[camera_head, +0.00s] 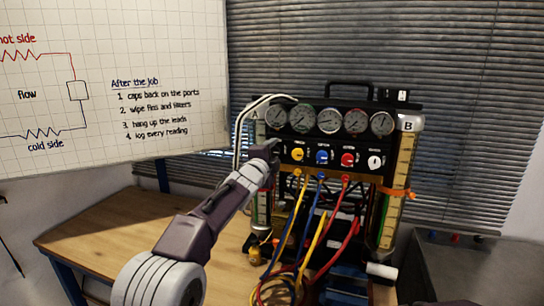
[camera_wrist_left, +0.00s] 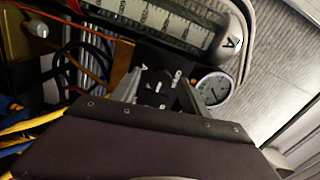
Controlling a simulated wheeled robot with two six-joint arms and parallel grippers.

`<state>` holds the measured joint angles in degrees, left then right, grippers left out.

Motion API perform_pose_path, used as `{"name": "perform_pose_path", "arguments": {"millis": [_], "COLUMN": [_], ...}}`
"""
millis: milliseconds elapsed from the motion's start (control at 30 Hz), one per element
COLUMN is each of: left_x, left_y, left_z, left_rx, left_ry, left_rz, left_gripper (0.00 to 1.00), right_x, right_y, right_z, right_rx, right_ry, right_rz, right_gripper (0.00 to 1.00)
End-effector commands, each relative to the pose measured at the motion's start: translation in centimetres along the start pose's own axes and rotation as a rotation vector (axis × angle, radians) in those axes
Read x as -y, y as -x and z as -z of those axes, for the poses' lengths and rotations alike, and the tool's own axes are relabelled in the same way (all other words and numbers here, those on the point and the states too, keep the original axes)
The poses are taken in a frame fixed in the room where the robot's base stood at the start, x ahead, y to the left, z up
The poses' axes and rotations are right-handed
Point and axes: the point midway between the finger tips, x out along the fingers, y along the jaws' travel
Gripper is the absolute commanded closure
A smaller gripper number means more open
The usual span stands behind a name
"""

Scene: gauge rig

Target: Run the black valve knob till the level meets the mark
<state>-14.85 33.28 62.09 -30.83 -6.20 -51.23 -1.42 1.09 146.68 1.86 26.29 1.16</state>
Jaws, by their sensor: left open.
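The gauge rig (camera_head: 330,143) stands on the wooden bench. My left gripper (camera_head: 271,150) is at the left end of its knob panel. In the left wrist view my left gripper (camera_wrist_left: 158,92) is open, with one finger on either side of a black knob (camera_wrist_left: 156,86) with white marks. I cannot tell whether the fingers touch it. In the head view the gripper hides this knob. Cylinder B (camera_head: 404,150) has a scale and an orange band (camera_head: 396,192). Cylinder A's scale (camera_wrist_left: 165,14) shows in the left wrist view. The liquid level is too small to read. My right gripper is out of view.
Several dials (camera_head: 329,121) line the rig's top. Yellow (camera_head: 298,154), blue (camera_head: 322,157), red (camera_head: 348,159) and white (camera_head: 375,162) knobs sit below. Coloured hoses (camera_head: 318,235) hang in front. A whiteboard (camera_head: 110,85) stands at the left. The bench's left part (camera_head: 110,235) is clear.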

Motion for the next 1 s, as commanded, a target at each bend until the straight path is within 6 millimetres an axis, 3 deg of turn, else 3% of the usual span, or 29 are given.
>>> {"name": "perform_pose_path", "arguments": {"millis": [267,500,1000], "left_x": [-0.6,-0.2,-0.1], "left_y": [4.5,8.3,8.9], "left_z": [-0.1,0.0,0.0], "left_rx": [0.0,0.0,0.0], "left_ry": [0.0,0.0,0.0], "left_rz": [0.003,0.001,0.0], "left_gripper": [0.48,0.48,0.48], "right_x": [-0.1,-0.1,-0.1], "right_y": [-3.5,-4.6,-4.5], "right_z": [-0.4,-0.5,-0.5], "right_rx": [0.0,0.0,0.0], "right_ry": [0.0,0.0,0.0], "right_rz": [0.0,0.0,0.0], "right_gripper": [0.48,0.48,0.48]}}
